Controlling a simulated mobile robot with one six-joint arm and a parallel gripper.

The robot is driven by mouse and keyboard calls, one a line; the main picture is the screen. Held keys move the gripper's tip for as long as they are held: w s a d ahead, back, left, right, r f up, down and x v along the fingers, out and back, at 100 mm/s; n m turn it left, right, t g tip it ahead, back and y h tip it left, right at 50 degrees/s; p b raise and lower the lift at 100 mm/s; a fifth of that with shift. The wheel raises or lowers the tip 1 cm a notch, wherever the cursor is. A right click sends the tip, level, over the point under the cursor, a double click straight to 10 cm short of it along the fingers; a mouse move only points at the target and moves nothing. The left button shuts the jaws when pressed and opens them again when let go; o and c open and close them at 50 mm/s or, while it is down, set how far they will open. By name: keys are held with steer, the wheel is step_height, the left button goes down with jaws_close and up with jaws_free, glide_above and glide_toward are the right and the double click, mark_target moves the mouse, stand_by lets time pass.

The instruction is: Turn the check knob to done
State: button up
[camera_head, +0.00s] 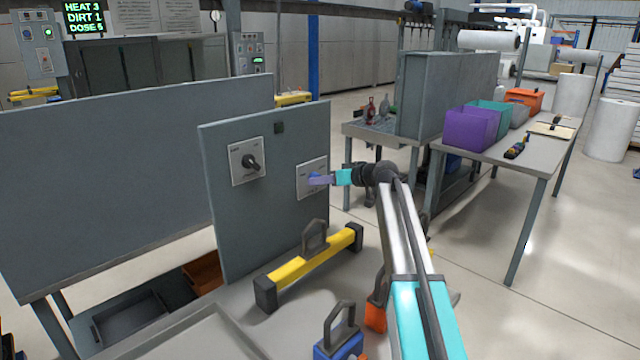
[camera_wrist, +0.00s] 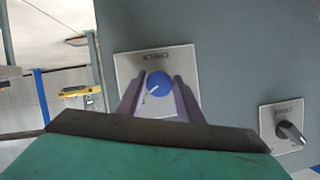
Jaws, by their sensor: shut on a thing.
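The check knob (camera_wrist: 158,83) is a round blue knob on a pale square plate marked CHECK in the wrist view, which is seen upside down. In the head view the knob (camera_head: 315,177) is mostly covered by my gripper. My gripper (camera_wrist: 158,92) has its two purple fingers on either side of the knob, shut on it. In the head view my gripper (camera_head: 320,180) reaches the panel from the right. A white pointer mark shows on the knob's face. The small lettering around it, including any "done" mark, is too blurred to read.
A black knob (camera_head: 251,162) on its own plate sits left on the same grey panel (camera_head: 222,207); it also shows in the wrist view (camera_wrist: 290,132). A yellow bar with a handle (camera_head: 308,261) stands in front of the panel. A blue handled block (camera_head: 338,345) is nearer.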

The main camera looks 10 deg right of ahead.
steer(key=shift+s+a+f, duration=0.1)
steer(key=shift+a, duration=0.05)
steer(key=o, duration=1.1)
steer(key=shift+c, duration=0.2)
steer(key=shift+d, duration=0.2)
steer(key=b+v, duration=0.1)
steer(key=v, duration=1.2)
steer(key=shift+s+d+r, duration=0.2)
steer(key=shift+r, duration=0.1)
steer(key=shift+r, duration=0.1)
